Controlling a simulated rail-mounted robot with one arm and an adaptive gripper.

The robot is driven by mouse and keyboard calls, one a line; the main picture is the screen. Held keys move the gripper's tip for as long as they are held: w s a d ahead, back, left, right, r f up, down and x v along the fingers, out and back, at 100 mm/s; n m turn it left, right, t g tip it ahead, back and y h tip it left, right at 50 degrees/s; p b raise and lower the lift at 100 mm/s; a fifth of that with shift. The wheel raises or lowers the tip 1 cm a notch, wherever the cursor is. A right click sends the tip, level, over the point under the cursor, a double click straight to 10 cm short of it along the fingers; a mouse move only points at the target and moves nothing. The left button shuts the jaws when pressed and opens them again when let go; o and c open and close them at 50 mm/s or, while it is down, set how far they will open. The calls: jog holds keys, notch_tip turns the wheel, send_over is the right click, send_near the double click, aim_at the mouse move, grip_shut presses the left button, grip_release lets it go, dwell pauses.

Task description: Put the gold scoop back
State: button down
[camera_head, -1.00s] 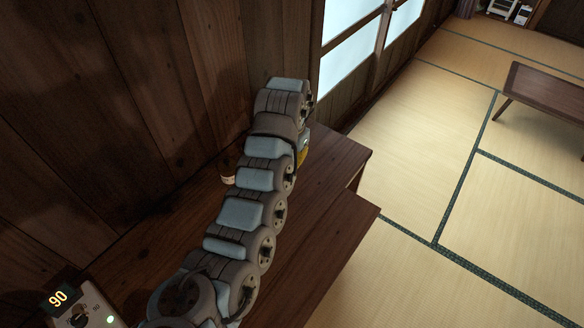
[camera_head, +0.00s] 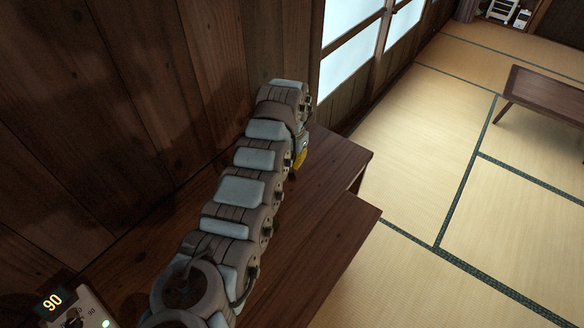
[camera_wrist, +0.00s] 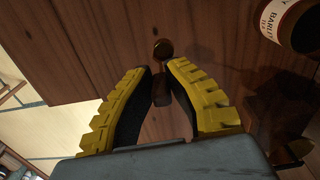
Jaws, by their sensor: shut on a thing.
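In the wrist view the scoop (camera_wrist: 163,49) looks dark bronze, with its round bowl just past the fingertips. Its handle runs back between the yellow fingers of my gripper (camera_wrist: 160,72), which is shut on it. Dark wood lies behind the scoop; whether the scoop touches it I cannot tell. A jar (camera_wrist: 291,22) with a cream label reading "BARLEY" stands to the right of the gripper, apart from it. In the head view my arm hides the scoop and the jar; only a yellow bit of my gripper (camera_head: 300,158) shows.
A stepped dark wooden surface (camera_head: 335,205) runs along the plank wall (camera_head: 150,80). The tatami floor (camera_head: 420,150) at right is open, with a low table (camera_head: 545,92) farther off.

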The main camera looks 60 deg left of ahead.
aim_at(292, 164)
jog(key=shift+a+f, duration=0.2)
jog(key=shift+f, duration=0.2)
jog(key=shift+f+b, duration=0.35)
jog(key=shift+f, duration=0.9)
jog(key=shift+w+d+f, duration=0.1)
jog(key=shift+f, duration=0.05)
jog(key=c, duration=1.2)
grip_release()
notch_tip(292, 164, up, 12)
jog(key=shift+r+p, duration=0.2)
jog(key=shift+p, duration=0.5)
jog(key=shift+f, duration=0.1)
